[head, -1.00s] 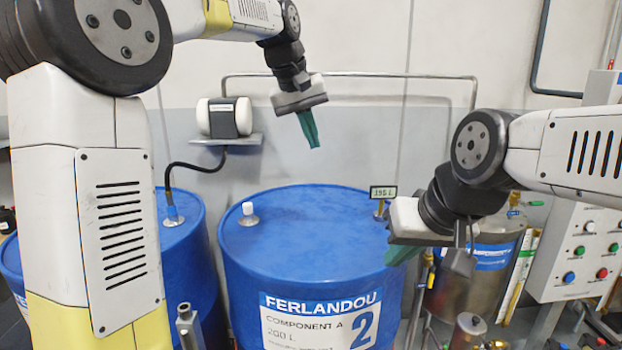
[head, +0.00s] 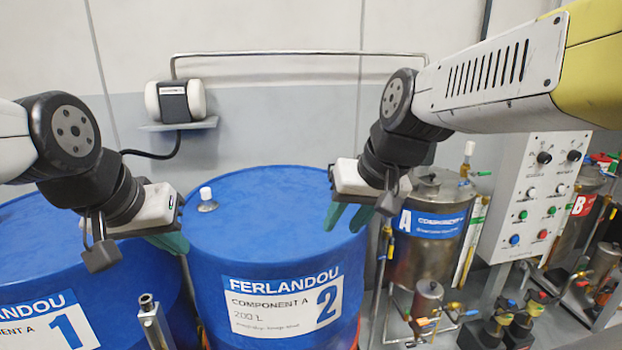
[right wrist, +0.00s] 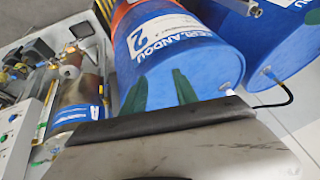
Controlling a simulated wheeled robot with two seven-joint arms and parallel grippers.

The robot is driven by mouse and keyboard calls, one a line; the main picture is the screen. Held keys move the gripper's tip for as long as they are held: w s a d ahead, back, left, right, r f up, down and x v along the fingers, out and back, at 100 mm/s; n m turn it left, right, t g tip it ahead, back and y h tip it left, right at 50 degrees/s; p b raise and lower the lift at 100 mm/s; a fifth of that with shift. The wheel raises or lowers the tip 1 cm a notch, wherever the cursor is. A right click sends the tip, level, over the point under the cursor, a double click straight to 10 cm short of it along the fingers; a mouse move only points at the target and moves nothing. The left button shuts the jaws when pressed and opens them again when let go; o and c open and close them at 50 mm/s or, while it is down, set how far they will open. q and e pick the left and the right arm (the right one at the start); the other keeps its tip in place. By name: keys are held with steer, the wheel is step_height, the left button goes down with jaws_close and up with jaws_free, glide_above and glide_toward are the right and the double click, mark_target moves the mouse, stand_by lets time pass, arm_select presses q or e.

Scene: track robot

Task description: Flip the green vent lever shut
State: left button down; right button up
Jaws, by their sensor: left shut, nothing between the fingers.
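A small green lever (head: 481,173) sticks out sideways from the yellow-topped valve pipe on steel tank A (head: 432,218) in the head view. Its exact angle is too small to tell. My right gripper (head: 348,217) is left of the tank, over the right edge of drum 2, with its green fingers apart and empty. It is well away from the lever. In the right wrist view its two fingers (right wrist: 159,90) show spread in front of the blue drum. My left gripper (head: 170,242) is shut and empty between drums 1 and 2, its fingers partly hidden.
Blue drum 2 (head: 262,240) stands in the middle and drum 1 (head: 45,290) at left. A button panel (head: 530,195) stands right of tank A, with tank B (head: 583,207) beyond. Small pumps and valves crowd the floor in front of the tanks. A metal post (head: 153,322) rises before the drums.

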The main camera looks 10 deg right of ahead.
steer(key=w+d+f+m+y, duration=0.1)
steer(key=w+f+y, duration=0.1)
steer(key=w, duration=0.4)
steer(key=w+d+f+m+y, duration=0.1)
steer(key=w+f+y, duration=0.1)
steer(key=w, duration=0.4)
steer(key=w+d+f+m+g+y, duration=0.1)
steer(key=w+d+f+m, duration=0.1)
steer(key=w, duration=0.5)
steer(key=shift+d+f+y, duration=0.1)
steer(key=shift+f+y, duration=0.3)
steer(key=shift+f, duration=0.15)
steer(key=w+d, duration=0.1)
steer(key=w+d+f+m+t+y, duration=0.1)
steer(key=w+d, duration=0.1)
steer(key=w+d+m+t+y, duration=0.1)
steer(key=w+d, duration=0.1)
steer(key=shift+d+f, duration=0.2)
steer(key=w+d+m+t, duration=0.3)
steer(key=w+d+t, duration=0.1)
steer(key=d, duration=0.4)
steer(key=shift+y, duration=0.4)
steer(key=x, duration=0.7)
steer(key=shift+w+a+f, duration=0.15)
steer(key=shift+w+f, duration=0.1)
steer(key=shift+f, duration=0.1)
steer(key=shift+c, duration=0.2)
